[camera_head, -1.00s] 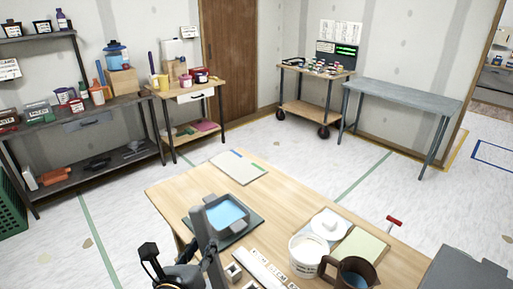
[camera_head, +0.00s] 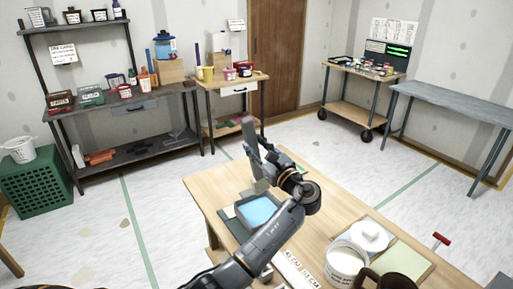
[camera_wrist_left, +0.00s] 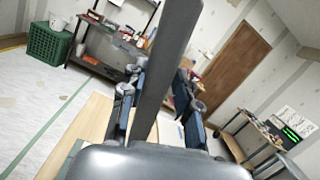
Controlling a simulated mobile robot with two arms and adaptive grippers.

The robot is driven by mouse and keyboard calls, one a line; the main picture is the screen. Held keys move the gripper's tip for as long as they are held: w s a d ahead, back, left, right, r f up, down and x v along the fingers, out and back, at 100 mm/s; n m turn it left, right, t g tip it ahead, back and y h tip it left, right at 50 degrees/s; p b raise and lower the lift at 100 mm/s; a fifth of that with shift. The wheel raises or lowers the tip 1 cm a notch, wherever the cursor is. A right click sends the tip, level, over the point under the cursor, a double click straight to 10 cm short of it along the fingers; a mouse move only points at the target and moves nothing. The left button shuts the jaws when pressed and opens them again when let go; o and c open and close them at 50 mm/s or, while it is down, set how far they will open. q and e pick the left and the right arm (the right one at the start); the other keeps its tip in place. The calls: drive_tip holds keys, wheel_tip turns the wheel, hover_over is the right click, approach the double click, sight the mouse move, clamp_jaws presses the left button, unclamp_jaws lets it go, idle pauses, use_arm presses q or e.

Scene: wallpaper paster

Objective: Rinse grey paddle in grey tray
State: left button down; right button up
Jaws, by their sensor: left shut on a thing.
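The grey tray (camera_head: 239,209) holds blue water and sits on a dark green mat (camera_head: 232,224) on the wooden table. My left gripper (camera_head: 272,178) is shut on the grey paddle (camera_head: 251,150), over the far side of the tray in the head view. The paddle stands roughly upright, its broader lower part by the tray's far rim; whether it touches the tray or water I cannot tell. In the left wrist view the paddle (camera_wrist_left: 168,60) rises between the two fingers (camera_wrist_left: 160,120).
On the table's right part are a white tub (camera_head: 345,262), a white-lidded round thing (camera_head: 370,236), a brown mug (camera_head: 395,282) and a pale green sheet (camera_head: 405,252). A red-handled tool (camera_head: 441,240) lies at the right edge. Shelves and a side table stand behind, across open floor.

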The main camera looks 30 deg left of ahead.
use_arm(q)
drive_tip(key=shift+f+b, duration=0.55)
drive_tip(key=shift+b, duration=0.05)
drive_tip(key=shift+f+b, duration=2.9)
drive_tip(key=shift+f, duration=0.65)
drive_tip(key=shift+f, duration=0.1)
wheel_tip(320, 180, down, 3)
drive_tip(key=shift+r, duration=0.1)
